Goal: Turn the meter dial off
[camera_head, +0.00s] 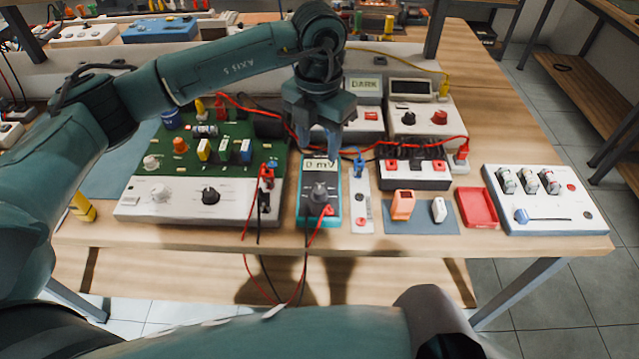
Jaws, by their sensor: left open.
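The meter (332,208) is a teal handheld unit lying on the workbench, with a small display (319,164) that reads about "0 mV". Its dark round dial (318,192) sits below the display. Red and black leads plug in at its lower end and hang over the bench's front edge. My left gripper (320,147) points down above the meter's top end, just behind the dial in the picture. It is open and empty, and appears apart from the dial. The exact dial setting is too small to read. My right gripper does not show.
A green circuit board (240,183) with a white knob panel (175,208) stands left of the meter. A narrow white switch strip (361,205) is close on its right. Further right are a red tray (477,208) and a white lever box (560,222). Red wires cross behind the meter.

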